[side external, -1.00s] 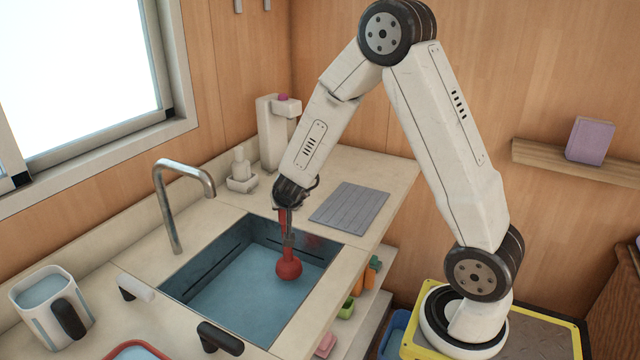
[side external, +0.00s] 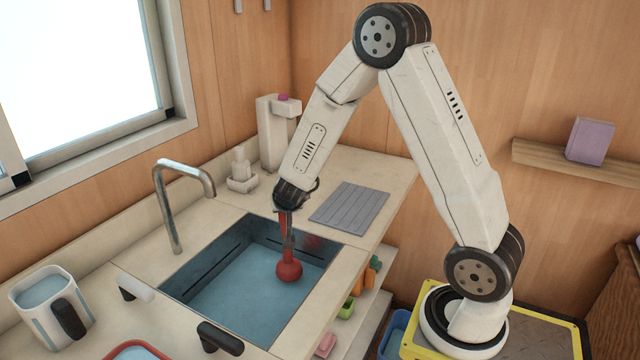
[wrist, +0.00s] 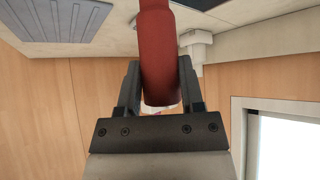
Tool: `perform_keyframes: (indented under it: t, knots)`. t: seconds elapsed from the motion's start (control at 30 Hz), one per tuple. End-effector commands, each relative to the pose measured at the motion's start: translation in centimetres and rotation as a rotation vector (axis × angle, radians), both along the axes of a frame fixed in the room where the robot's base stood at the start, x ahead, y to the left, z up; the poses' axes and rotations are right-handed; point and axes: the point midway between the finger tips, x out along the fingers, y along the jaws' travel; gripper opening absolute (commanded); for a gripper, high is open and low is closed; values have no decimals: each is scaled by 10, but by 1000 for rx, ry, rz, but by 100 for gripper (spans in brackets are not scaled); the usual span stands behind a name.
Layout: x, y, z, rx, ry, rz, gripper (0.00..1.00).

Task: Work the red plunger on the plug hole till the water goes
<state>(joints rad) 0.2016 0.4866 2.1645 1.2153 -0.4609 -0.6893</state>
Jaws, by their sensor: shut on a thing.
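The red plunger (side external: 289,270) stands upright in the sink (side external: 215,248), near its right side, with its bulb-shaped head low at the water. My gripper (side external: 287,215) is above the sink, shut on the plunger's handle. In the wrist view my gripper (wrist: 158,80) has its two fingers on either side of the red handle (wrist: 158,45). Blue water (side external: 240,300) covers the sink floor. The plug hole is hidden, and I cannot see whether the plunger's head sits over it.
A curved tap (side external: 170,205) rises at the sink's left. A grey ribbed mat (side external: 350,207) lies on the counter to the right. A jug (side external: 45,305) stands at the front left. A soap bottle (side external: 240,165) and a tall white dispenser (side external: 268,135) stand behind.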

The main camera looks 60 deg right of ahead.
Motion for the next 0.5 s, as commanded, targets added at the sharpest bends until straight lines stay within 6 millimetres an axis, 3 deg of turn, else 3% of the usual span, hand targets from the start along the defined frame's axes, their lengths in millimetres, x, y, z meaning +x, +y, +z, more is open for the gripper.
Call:
perform_keyframes:
  t: [0.37,0.5]
  knots:
    - [0,0,-52,0,3,1,0]
    - [1,0,-49,-1,-2,0,0]
